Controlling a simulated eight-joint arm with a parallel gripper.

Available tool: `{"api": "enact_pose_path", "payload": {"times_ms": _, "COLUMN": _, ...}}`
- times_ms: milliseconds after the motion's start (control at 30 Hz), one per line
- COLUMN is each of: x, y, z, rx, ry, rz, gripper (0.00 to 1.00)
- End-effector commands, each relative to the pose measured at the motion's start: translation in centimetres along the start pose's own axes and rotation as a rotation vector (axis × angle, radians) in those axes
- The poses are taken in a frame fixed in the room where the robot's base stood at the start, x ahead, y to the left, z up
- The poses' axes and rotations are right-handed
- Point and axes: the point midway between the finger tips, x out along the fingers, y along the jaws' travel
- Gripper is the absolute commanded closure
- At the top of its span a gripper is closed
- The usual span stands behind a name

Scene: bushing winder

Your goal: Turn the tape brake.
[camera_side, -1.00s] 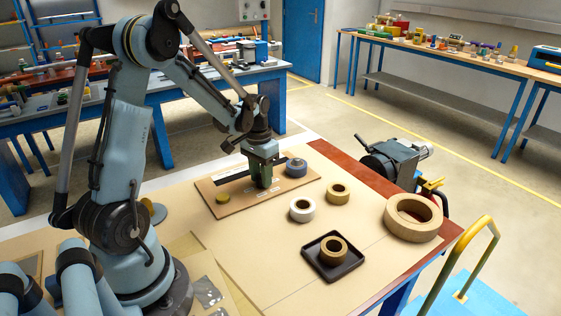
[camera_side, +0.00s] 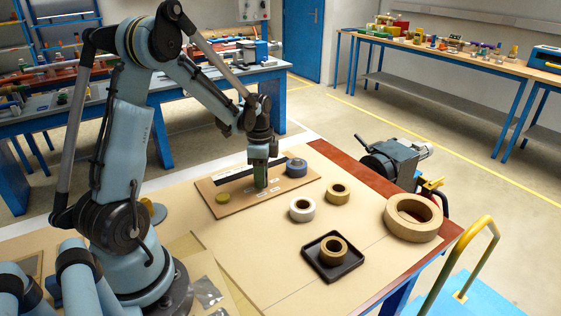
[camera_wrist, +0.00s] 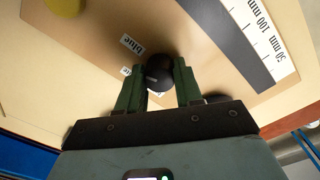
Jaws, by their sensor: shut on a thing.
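My gripper (camera_side: 261,184) points straight down over the brown board on the table. In the wrist view my gripper (camera_wrist: 158,82) has its two green fingers on either side of a round black knob (camera_wrist: 159,72), which I take for the tape brake, and is shut on it. The knob's lower part is hidden by the fingers, and in the side view the gripper hides it. A small label reading "blue" (camera_wrist: 132,44) lies beside the knob.
A black scale strip (camera_wrist: 235,42) runs along the board. A white roll (camera_side: 302,209), a tan roll (camera_side: 338,194) and a large tan ring (camera_side: 413,217) stand right of the board. A black tray (camera_side: 333,270) holds another roll. Table between them is clear.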

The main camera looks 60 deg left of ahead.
Motion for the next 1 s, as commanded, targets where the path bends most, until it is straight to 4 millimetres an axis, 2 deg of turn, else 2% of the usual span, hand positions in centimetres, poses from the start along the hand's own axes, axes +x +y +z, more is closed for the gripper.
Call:
{"api": "enact_pose_path", "payload": {"times_ms": 433, "x": 0.01, "y": 0.01, "z": 0.02, "rx": 0.266, "ry": -0.009, "rz": 0.002, "gripper": 0.95}}
{"api": "enact_pose_path", "payload": {"times_ms": 1000, "x": 0.02, "y": 0.00, "z": 0.01, "rx": 0.322, "ry": -0.010, "rz": 0.002, "gripper": 0.95}}
